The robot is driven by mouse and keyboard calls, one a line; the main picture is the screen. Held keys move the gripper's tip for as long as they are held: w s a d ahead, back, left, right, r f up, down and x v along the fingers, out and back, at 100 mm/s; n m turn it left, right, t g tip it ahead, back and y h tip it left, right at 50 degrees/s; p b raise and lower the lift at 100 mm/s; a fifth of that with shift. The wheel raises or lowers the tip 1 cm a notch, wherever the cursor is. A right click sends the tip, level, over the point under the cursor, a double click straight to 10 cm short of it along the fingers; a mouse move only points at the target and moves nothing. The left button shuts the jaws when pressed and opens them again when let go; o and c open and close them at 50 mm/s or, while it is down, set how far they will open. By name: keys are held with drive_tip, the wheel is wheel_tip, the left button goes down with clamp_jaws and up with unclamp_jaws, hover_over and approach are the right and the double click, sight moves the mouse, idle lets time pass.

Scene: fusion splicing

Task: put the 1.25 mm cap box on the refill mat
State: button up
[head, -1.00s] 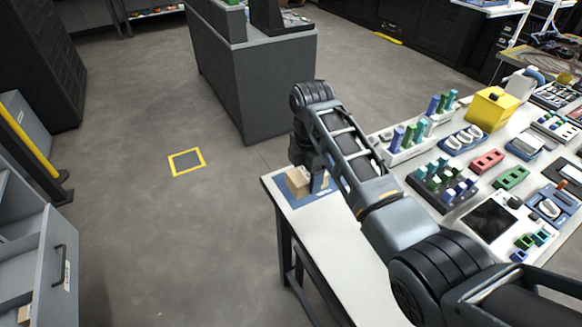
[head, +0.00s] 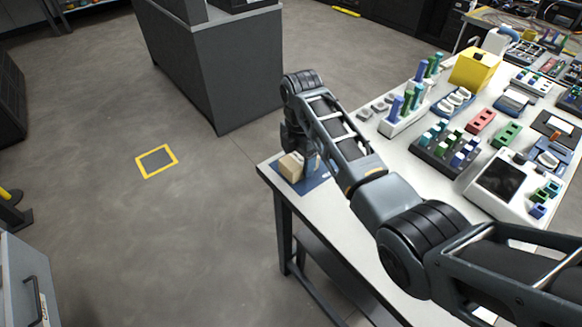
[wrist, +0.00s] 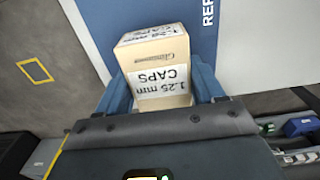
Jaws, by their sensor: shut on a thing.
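The 1.25 mm cap box (wrist: 158,62) is a tan carton with white labels reading "1.25 mm CAPS" in the wrist view. My gripper (wrist: 160,95) is shut on it, with a blue finger on each side. In the head view the box (head: 291,165) is at the near left corner of the white table, under my wrist. The blue refill mat (wrist: 205,35) lies beneath and beyond the box, with part of its white lettering showing. The mat also shows in the head view (head: 316,181). I cannot tell whether the box touches the mat.
The white table (head: 345,235) carries a rack of coloured tubes (head: 403,107), a yellow box (head: 474,67) and a device with a dark screen (head: 500,180) to the right. A grey cabinet (head: 215,75) stands behind. Floor is open at left.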

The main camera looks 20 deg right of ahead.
sight(299, 158)
drive_tip(key=shift+f, duration=0.1)
drive_tip(key=shift+f, duration=0.15)
drive_tip(key=o, duration=1)
drive_tip(key=shift+o, duration=0.2)
wheel_tip(299, 158, up, 12)
